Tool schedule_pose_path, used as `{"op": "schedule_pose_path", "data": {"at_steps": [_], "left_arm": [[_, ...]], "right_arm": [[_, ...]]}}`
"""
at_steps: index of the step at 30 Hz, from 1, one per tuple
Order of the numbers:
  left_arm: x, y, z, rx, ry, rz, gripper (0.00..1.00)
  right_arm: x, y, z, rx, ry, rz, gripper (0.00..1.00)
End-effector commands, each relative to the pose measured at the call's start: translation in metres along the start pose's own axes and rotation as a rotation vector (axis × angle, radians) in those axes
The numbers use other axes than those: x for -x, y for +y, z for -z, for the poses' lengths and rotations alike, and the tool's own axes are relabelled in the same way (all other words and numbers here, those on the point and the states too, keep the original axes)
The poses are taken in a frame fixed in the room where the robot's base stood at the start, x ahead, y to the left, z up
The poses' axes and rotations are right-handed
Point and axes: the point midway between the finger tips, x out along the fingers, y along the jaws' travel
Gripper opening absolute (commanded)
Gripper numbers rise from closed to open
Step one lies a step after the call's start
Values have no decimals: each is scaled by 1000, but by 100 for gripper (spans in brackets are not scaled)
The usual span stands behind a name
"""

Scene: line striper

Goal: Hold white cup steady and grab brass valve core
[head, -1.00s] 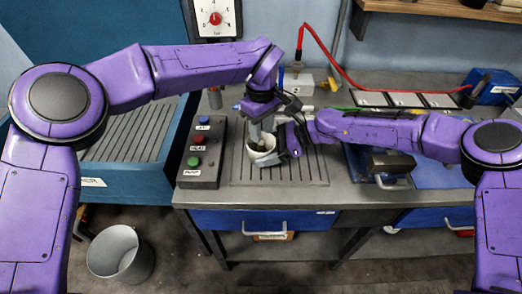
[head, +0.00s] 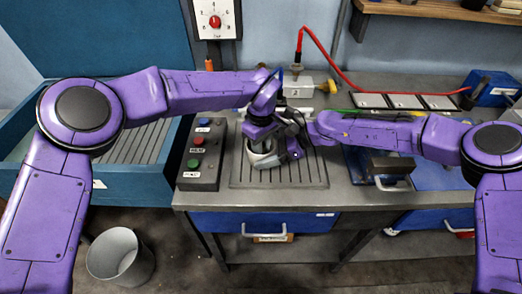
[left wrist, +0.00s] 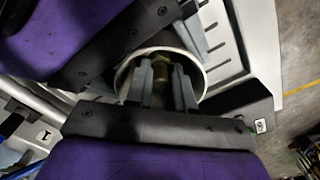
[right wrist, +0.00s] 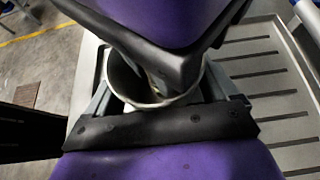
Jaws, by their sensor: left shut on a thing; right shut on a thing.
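The white cup (head: 262,160) stands on the slotted grey plate in the head view. My right gripper (right wrist: 168,98) is shut on the cup, with one finger on each side of it, and the cup's rim (right wrist: 122,88) shows between the fingers. My left gripper (left wrist: 161,78) reaches down into the cup from above. Its two grey fingers are shut on the brass valve core (left wrist: 161,88), which shows between them inside the cup (left wrist: 199,72). The core's lower end is hidden. In the head view my left gripper and wrist cover most of the cup's opening.
A control box with coloured buttons (head: 197,163) stands just left of the slotted plate (head: 315,170). A light box (head: 298,88) and red hose lie behind. The plate's front is clear.

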Motion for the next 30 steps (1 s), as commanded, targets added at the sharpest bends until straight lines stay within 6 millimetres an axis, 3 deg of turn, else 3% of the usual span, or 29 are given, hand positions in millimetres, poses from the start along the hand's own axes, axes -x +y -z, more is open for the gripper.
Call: {"op": "schedule_pose_path", "data": {"at_steps": [4, 12, 15, 24, 25, 26, 30], "left_arm": [[15, 1, 0, 0, 1, -3, 0], [78, 1, 0, 0, 1, -4, 0], [93, 0, 0, 0, 0, -1, 0], [101, 0, 0, -1, 0, 0, 0], [101, 0, 0, -1, 0, 0, 0], [100, 0, 0, -1, 0, 0, 0], [100, 0, 0, -1, 0, 0, 0]], "right_arm": [[0, 0, 0, 0, 0, 0, 70], [0, 0, 0, 0, 0, 0, 70], [0, 0, 0, 0, 0, 0, 70], [0, 0, 0, 0, 0, 0, 70], [0, 0, 0, 0, 0, 0, 90], [0, 0, 0, 0, 0, 0, 100], [0, 0, 0, 0, 0, 0, 100]]}}
